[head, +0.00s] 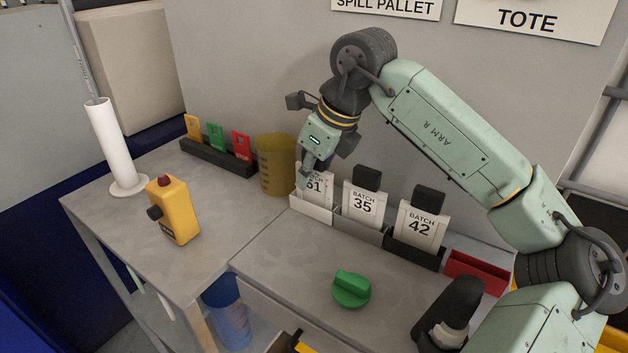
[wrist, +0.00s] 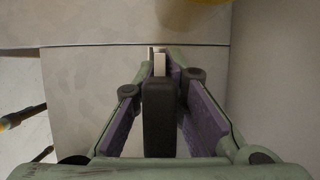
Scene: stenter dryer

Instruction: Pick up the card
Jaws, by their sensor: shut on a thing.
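A white batch card (head: 318,190) stands in the white holder (head: 312,211), leftmost of the row. Its number ends in 1; the first digit is partly covered by my gripper. My gripper (head: 310,172) points down over this card and is shut on it. In the wrist view, the card's dark grip (wrist: 159,118) lies between the purple finger pads, and a pale edge shows at the fingertips (wrist: 160,62). The card's lower part is hidden in the holder. The batch 35 card (head: 363,204) and batch 42 card (head: 422,226) stand upright to the right.
An empty-looking red holder (head: 478,271) ends the row. A green knob (head: 351,289) sits in front. An amber beaker (head: 276,165), coloured cards in a dark rack (head: 215,157), a yellow pendant (head: 173,210) and a white roll (head: 113,145) stand left.

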